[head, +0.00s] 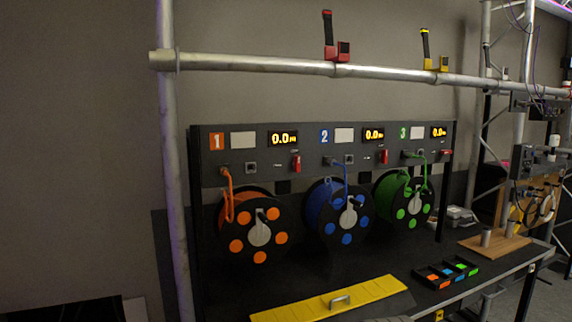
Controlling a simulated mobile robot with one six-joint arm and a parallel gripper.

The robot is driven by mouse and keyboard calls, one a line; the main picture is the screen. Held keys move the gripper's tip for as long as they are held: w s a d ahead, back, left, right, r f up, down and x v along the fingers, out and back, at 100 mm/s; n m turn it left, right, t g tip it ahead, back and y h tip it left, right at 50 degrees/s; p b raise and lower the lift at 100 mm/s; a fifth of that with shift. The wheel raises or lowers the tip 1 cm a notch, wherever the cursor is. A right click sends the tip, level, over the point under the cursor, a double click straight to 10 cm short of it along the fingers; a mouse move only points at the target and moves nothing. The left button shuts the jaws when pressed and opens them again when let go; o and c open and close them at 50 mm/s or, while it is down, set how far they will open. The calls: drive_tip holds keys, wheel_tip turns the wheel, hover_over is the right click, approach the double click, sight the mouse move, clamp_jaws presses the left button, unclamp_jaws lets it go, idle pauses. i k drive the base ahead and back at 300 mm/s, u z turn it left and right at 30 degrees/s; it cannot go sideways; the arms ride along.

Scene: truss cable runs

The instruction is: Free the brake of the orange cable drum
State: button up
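The orange cable drum (259,235) hangs at the left of a row of three, below the dark panel marked 1. It has a black face with orange discs, a pale hub and a dark crank. Its orange cable (227,190) loops up to a fitting on the panel. A red lever (297,163) sits upright on the panel to the right above this drum, under a display that reads 0.0. Whether this lever is the drum's brake cannot be told. My gripper is not in view.
A blue drum (347,218) and a green drum (413,211) hang to the right, with their own red levers. A truss upright (172,200) stands left of the panel. A yellow board with a handle (340,301) and a black tray (447,283) lie in front.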

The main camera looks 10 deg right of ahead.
sight(297, 163)
drive_tip(key=u, duration=0.05)
drive_tip(key=i, duration=1)
drive_tip(key=z, duration=0.05)
